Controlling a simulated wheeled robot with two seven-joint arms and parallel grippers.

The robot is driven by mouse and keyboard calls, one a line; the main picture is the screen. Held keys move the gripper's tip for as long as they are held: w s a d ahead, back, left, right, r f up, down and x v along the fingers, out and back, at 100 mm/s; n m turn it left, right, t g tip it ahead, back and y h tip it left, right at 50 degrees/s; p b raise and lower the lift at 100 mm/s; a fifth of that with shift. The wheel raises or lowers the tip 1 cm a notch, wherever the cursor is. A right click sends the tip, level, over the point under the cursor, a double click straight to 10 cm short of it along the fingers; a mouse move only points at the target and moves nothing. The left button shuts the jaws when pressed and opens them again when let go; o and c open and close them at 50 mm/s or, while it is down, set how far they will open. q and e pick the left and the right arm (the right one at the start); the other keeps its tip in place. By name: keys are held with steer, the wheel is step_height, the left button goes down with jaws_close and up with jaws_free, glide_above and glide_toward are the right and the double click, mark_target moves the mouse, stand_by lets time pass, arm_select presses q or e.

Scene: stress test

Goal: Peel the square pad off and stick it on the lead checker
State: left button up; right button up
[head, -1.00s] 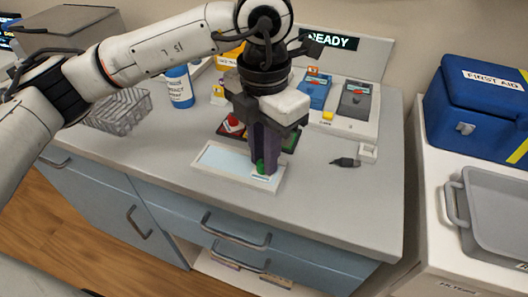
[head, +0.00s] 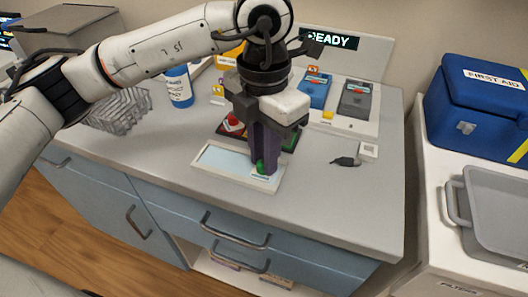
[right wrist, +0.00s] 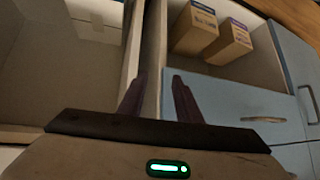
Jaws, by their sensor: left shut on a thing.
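My left gripper (head: 262,168) points down at the front of the counter, its dark fingers shut on a small green piece (head: 260,167). The piece is low over the right end of a flat white tray with a pale blue panel (head: 222,160); I cannot tell whether it touches. The fingers hide most of it, so I cannot make out a square pad. A station with a READY screen (head: 332,40) and blue (head: 315,91) and grey (head: 357,99) units stands behind; I cannot tell which thing is the lead checker. My right gripper (right wrist: 157,80) is open and empty in the right wrist view.
A dark tray (head: 290,137) with a red piece stands just behind the left gripper. A black plug (head: 345,161) and small white block (head: 368,150) lie right. A wire basket (head: 118,108) and blue bottle (head: 179,86) are left. The right front counter is clear.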

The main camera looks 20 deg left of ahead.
arm_select(q)
steer(key=shift+r+p, duration=0.3)
steer(key=shift+r, duration=0.35)
stand_by(0.7)
steer(key=shift+r+p, duration=1.45)
steer(key=shift+r, duration=1)
steer(key=shift+f, duration=0.1)
